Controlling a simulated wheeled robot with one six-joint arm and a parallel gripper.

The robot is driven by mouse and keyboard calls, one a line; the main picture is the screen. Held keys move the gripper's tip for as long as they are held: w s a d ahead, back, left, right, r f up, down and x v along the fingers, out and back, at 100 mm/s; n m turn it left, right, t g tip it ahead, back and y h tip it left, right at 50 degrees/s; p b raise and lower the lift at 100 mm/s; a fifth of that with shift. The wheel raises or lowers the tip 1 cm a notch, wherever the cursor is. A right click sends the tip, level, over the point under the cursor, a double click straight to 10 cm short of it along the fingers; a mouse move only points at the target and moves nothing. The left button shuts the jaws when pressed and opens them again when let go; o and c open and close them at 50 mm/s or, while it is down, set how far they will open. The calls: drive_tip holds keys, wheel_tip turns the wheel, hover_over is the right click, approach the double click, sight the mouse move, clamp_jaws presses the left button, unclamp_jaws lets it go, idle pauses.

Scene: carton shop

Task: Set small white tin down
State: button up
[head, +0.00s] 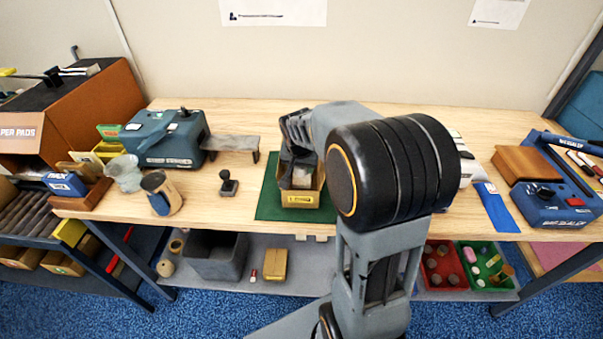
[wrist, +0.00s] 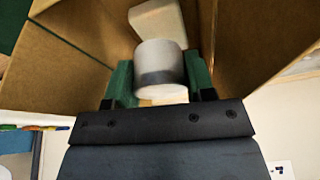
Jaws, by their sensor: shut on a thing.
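The small white tin (wrist: 158,62) is between the green fingers of my gripper (wrist: 160,82) in the wrist view. It is a short white cylinder with a greyer lower band. My gripper is shut on it and reaches into an open cardboard carton (wrist: 65,72). In the head view my gripper (head: 297,158) is over the same carton (head: 299,201), which stands on a green mat (head: 268,207). My gripper and arm hide part of the carton, and the tin cannot be made out there. Whether the tin touches the carton floor cannot be told.
A pale block (wrist: 157,20) lies in the carton close beyond the tin. Carton walls rise on both sides. On the bench, a black-handled stamp (head: 228,184) and a grey stand (head: 231,143) are left of the mat. A blue strip (head: 496,207) lies to the right.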

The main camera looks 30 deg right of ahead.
sight(302, 182)
drive_tip(key=shift+f, duration=1.7)
drive_tip(key=shift+f, duration=0.1)
drive_tip(key=shift+f+b, duration=0.4)
drive_tip(key=shift+b, duration=0.15)
drive_tip(key=o, duration=0.6)
drive_tip(key=shift+o, duration=0.2)
